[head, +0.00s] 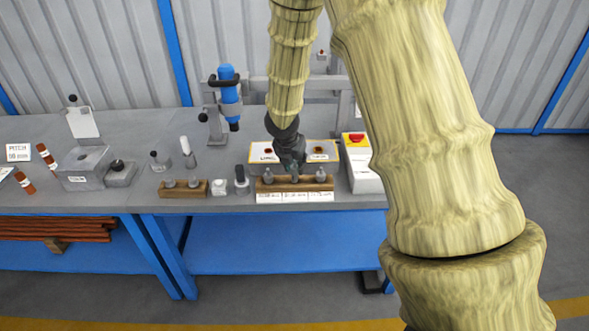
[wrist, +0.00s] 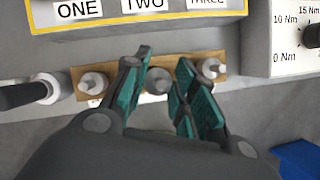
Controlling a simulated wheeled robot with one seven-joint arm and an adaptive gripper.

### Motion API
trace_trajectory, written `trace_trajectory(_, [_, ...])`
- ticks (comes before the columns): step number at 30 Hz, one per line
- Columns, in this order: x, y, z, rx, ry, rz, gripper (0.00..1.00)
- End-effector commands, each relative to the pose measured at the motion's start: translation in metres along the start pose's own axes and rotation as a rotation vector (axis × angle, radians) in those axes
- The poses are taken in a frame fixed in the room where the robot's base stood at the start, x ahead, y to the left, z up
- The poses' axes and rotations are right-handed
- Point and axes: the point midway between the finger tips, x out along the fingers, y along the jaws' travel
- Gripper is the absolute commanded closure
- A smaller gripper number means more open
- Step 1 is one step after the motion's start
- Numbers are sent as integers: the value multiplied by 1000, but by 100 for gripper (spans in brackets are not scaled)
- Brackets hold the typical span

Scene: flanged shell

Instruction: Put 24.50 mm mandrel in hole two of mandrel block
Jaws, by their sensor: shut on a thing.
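A wooden block (head: 267,187) with white labels on its front stands near the bench's front edge. In the wrist view the block (wrist: 180,66) carries three grey metal mandrels: a left one (wrist: 92,83), a middle one (wrist: 157,84) and a right one (wrist: 210,69). My gripper (wrist: 165,75) points down with its teal pads on either side of the middle mandrel and is shut on it. In the head view my gripper (head: 292,168) is over the block's middle. The sizes on the labels are too small to read. Whether the held mandrel is fully seated is hidden.
A yellow-edged panel (wrist: 160,22) marked ONE, TWO, THREE lies just behind the block. A white box with a dial (wrist: 291,40) stands to the right. A black-handled tool (head: 241,180) is close on the left. A second wooden block (head: 183,191) stands farther left.

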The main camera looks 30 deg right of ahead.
Motion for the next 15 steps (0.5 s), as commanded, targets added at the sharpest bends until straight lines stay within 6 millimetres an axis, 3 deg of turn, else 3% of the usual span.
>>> trace_trajectory(2, [2, 3, 6, 3, -1, 1, 100])
trace_trajectory(9, [29, 3, -7, -1, -2, -2, 100])
trace_trajectory(15, [34, 3, -9, 1, -2, 0, 100])
